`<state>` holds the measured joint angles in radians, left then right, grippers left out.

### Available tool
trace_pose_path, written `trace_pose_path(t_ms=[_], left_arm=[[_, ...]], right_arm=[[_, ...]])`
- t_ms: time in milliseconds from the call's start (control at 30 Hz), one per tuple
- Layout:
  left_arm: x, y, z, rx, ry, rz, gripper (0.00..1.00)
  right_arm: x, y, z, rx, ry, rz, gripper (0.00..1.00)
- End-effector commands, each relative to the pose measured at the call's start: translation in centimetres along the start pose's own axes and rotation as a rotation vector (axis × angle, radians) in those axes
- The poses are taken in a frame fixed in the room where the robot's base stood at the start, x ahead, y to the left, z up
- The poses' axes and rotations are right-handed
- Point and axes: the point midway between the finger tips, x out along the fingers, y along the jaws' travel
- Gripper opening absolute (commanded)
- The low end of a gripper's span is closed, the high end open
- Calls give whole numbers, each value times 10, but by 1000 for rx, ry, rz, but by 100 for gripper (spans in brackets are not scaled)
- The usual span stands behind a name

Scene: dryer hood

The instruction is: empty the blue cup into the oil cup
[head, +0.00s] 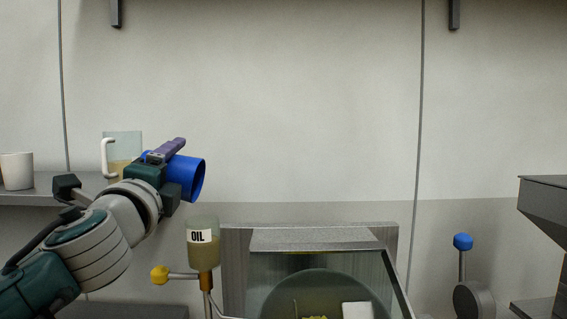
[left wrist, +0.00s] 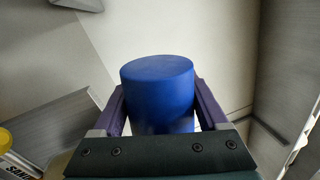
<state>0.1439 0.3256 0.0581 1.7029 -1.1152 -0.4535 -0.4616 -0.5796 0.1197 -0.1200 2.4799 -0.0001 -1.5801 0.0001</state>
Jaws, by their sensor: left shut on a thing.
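The blue cup (head: 190,178) is held in the air by my left gripper (head: 178,160), tipped on its side with its open mouth facing right in the head view. The purple fingers close on both sides of the blue cup (left wrist: 157,95) in the left wrist view. The oil cup (head: 202,257) is a clear cup with a white OIL label and brown liquid low inside. It stands just below and slightly right of the blue cup's mouth. I cannot see what is inside the blue cup. My right gripper is not in view.
A clear jug (head: 122,146) with a white handle and a white mug (head: 17,171) stand on the left shelf (head: 40,190). A yellow knob (head: 160,275) sits left of the oil cup. A metal-framed glass hood (head: 310,240) is to the right. A blue-knobbed lever (head: 463,242) stands further right.

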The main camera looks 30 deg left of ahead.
Motion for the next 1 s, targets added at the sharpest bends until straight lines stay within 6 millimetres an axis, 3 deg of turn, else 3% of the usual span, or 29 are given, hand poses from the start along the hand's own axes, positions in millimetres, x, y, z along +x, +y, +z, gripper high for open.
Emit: trace_pose_path(t_ms=[500, 1000], left_arm=[[1, -7, -6, 137, 27, -6, 13], [1, -7, -6, 152, 30, -7, 13]], right_arm=[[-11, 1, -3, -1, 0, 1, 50], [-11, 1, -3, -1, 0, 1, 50]])
